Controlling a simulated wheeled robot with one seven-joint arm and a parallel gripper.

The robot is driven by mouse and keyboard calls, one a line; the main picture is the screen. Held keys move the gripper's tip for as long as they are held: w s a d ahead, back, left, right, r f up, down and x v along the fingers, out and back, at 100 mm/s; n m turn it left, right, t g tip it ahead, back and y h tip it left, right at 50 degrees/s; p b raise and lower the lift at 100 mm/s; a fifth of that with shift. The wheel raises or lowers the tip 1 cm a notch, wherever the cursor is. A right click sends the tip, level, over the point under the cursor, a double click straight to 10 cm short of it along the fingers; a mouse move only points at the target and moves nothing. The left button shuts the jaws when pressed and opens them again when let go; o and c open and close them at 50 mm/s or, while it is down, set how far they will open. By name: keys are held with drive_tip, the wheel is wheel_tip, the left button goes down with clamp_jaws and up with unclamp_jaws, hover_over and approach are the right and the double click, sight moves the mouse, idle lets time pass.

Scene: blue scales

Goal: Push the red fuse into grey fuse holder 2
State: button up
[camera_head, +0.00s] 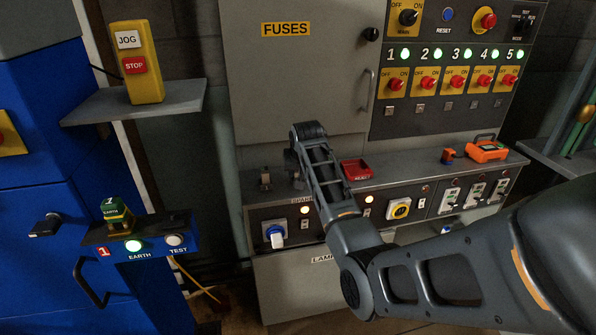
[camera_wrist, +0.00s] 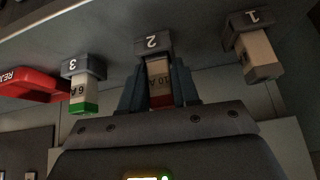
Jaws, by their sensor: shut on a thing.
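In the wrist view, which is upside down, the red fuse (camera_wrist: 160,98) marked 10 A stands between the two fingers of my gripper (camera_wrist: 157,80). My gripper is shut on it. The fuse is in line with grey fuse holder 2 (camera_wrist: 153,45), and its end meets the holder; how deep it sits I cannot tell. Holder 3 (camera_wrist: 85,66) holds a green-banded 6 A fuse (camera_wrist: 84,97). Holder 1 (camera_wrist: 249,25) holds a pale fuse (camera_wrist: 258,55). In the head view my gripper (camera_head: 294,168) is over the shelf, and my arm hides the fuse and holder 2.
A red reject tray (camera_head: 357,170) lies right of my gripper; it shows in the wrist view (camera_wrist: 30,84). The grey FUSES cabinet (camera_head: 290,80) rises behind. Shelf between tray and meter is mostly clear.

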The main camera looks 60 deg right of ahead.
drive_tip(key=shift+s+a+f, duration=0.15)
drive_tip(key=shift+f, duration=0.45)
drive_tip(key=shift+s+a+f, duration=0.1)
drive_tip(key=shift+f, duration=0.45)
drive_tip(key=o, duration=1)
drive_tip(key=shift+d, duration=0.1)
drive_tip(key=shift+c, duration=0.2)
drive_tip(key=shift+o, duration=0.4)
drive_tip(key=shift+s+d, duration=0.1)
drive_tip(key=shift+s, duration=0.05)
drive_tip(key=shift+f, duration=0.1)
drive_tip(key=w+r+v, duration=0.1)
drive_tip(key=v, duration=0.8)
drive_tip(key=shift+w+d+r, duration=0.2)
drive_tip(key=shift+w, duration=0.05)
